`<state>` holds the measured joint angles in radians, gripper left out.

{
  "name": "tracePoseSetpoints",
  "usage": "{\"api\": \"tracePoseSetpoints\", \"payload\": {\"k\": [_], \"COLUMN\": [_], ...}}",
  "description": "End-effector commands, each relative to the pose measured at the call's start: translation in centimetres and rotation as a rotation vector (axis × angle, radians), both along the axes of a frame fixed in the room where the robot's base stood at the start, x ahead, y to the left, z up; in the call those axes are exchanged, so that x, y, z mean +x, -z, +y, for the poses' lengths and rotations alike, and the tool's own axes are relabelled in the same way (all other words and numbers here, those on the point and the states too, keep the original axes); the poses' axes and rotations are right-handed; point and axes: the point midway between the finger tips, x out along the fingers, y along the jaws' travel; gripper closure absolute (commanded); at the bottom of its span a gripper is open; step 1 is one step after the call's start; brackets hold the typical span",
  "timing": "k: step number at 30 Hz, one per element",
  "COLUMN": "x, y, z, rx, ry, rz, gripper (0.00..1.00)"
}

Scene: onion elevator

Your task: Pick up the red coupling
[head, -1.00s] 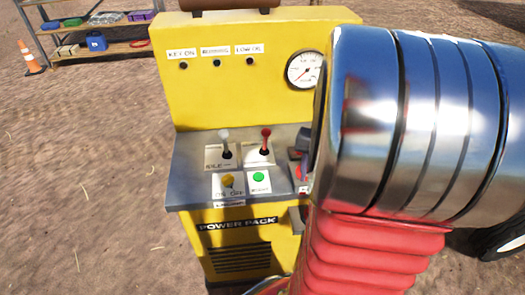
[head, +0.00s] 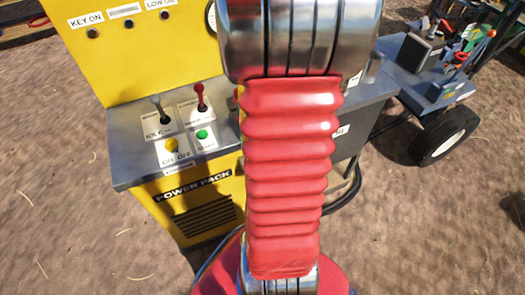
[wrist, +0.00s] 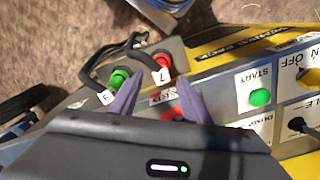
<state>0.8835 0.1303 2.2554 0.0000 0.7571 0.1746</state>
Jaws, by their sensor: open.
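A red coupling (wrist: 162,60) shows in the wrist view, at the panel edge beyond my fingertips, beside a label that reads 7. A black hose runs from it towards a green coupling (wrist: 120,78), which has its own label. My gripper (wrist: 158,82) is open, its two purple fingers apart and pointing towards the red coupling, with nothing visibly held. Another red part (wrist: 172,114) sits between the fingers, closer to the gripper body and partly hidden by it. In the head view my arm hides the gripper and the couplings.
The yellow power pack (head: 140,50) has a grey shelf with a red-knobbed lever (head: 200,97), a grey-knobbed lever, a yellow button and a green button (head: 202,134). A wheeled machine (head: 430,90) stands at the right. Brown ground lies around.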

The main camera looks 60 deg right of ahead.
Motion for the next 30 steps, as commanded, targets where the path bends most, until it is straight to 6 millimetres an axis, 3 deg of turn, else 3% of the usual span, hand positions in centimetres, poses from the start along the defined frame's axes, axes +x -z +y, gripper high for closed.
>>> {"api": "tracePoseSetpoints", "payload": {"k": [6, 20, 30], "x": [0.0, 0.0, -0.1], "y": [2.2, 2.9, 6.8], "z": [0.0, 0.1, 0.3], "rx": [0.0, 0.001, 0.002], "ry": [0.0, 0.0, 0.0], "rz": [0.0, 0.0, 0.001], "gripper": [0.56, 0.56, 0.56]}}
